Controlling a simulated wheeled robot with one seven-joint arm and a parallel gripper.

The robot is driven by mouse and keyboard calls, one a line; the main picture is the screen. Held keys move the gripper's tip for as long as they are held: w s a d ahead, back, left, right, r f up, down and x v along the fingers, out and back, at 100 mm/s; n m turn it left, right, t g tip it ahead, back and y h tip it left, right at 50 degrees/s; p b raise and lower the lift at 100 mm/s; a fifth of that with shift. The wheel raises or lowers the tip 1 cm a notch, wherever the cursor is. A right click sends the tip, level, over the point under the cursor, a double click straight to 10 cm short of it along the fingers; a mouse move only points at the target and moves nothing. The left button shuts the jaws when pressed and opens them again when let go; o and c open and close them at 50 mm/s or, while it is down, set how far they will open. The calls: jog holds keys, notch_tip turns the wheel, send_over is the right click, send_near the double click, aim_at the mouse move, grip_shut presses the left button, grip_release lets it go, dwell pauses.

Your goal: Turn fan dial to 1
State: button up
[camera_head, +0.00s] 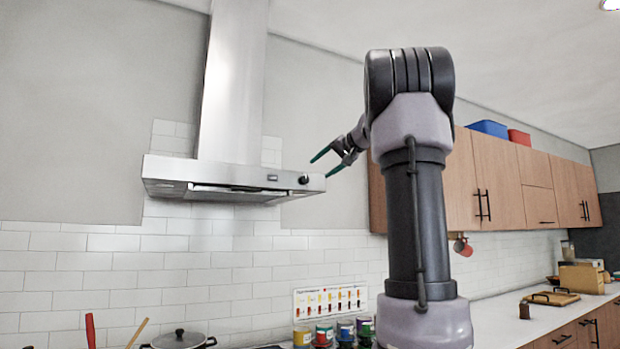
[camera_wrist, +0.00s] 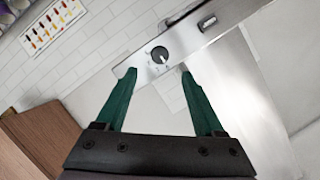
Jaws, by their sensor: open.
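The fan dial (camera_head: 304,179) is a small black knob on the front right end of the steel range hood (camera_head: 226,178). In the wrist view the dial (camera_wrist: 159,55) is a dark round knob with a pale pointer mark, set in a ring of small markings too small to read. My gripper (camera_head: 323,164) is open beside the hood's right end. In the wrist view its two green fingers (camera_wrist: 157,70) are spread, one to each side of the dial's line. The dial lies beyond the fingertips, and I see no contact.
A small dark panel (camera_wrist: 207,22) sits along the hood front. Wooden wall cabinets (camera_head: 505,182) stand to the right, with blue and red boxes on top. A pot (camera_head: 180,340) and jars (camera_head: 324,334) stand below.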

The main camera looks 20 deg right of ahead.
aim_at(306, 179)
jog(key=x, duration=0.8)
jog(key=shift+w+f, duration=0.1)
jog(key=shift+w, duration=0.1)
grip_shut()
